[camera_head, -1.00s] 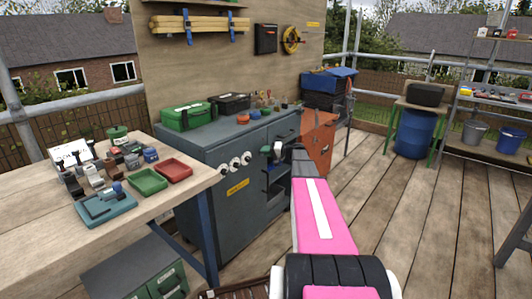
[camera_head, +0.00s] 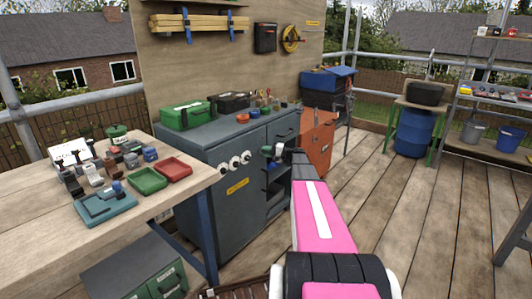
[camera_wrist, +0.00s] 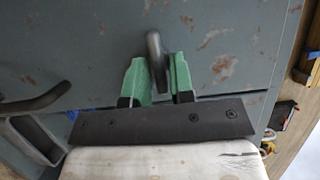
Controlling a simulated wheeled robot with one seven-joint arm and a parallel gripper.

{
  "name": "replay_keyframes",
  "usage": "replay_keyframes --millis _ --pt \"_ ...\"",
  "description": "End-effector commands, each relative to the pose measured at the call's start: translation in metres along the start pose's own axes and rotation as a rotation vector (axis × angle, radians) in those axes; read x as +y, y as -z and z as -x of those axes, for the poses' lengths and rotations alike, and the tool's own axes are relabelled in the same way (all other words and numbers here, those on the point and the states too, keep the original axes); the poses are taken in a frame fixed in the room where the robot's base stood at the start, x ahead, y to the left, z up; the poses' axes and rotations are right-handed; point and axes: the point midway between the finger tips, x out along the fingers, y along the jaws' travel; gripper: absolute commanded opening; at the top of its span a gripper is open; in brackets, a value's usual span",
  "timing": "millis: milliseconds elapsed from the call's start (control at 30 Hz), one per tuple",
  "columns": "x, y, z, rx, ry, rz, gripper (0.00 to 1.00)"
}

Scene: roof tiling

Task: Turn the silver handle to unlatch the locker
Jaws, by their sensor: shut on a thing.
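The silver handle (camera_wrist: 153,44) is a short rounded metal bar on a blue-grey, rust-flecked metal door (camera_wrist: 90,40) in the wrist view. My gripper (camera_wrist: 158,72) has its green fingers on either side of the handle and is shut on it. The handle itself cannot be made out there.
A curved dark bar handle (camera_wrist: 38,102) is at the left in the wrist view. The locker front has white knobs (camera_head: 235,163) and an open compartment near my gripper. A wooden workbench (camera_head: 125,205) with trays stands at left.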

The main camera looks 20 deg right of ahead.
Motion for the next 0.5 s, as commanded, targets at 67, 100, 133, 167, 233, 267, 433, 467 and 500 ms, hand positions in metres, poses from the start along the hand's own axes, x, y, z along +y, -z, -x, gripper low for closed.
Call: replay_keyframes --millis 67,100,133,167,233,267,433,467,500 --pt "0.0003 0.0005 0.0001 0.001 0.0 -0.001 0.0" --pt "0.0003 0.0005 0.0001 0.001 0.0 -0.001 0.0" --pt "0.0003 0.0005 0.0001 0.001 0.0 0.0 0.0" --pt "0.0003 0.0005 0.0001 0.001 0.0 0.0 0.0" --pt "0.0003 0.0005 0.0001 0.001 0.0 0.0 0.0" --pt "0.0003 0.0005 0.0001 0.001 -0.001 0.0 0.26" --pt "0.0003 0.0003 0.0 0.001 0.0 0.0 0.36" --pt "0.0003 0.0003 0.0 0.001 0.0 0.001 0.36" --pt "0.0002 0.0003 0.0 0.001 0.0 0.001 0.36"
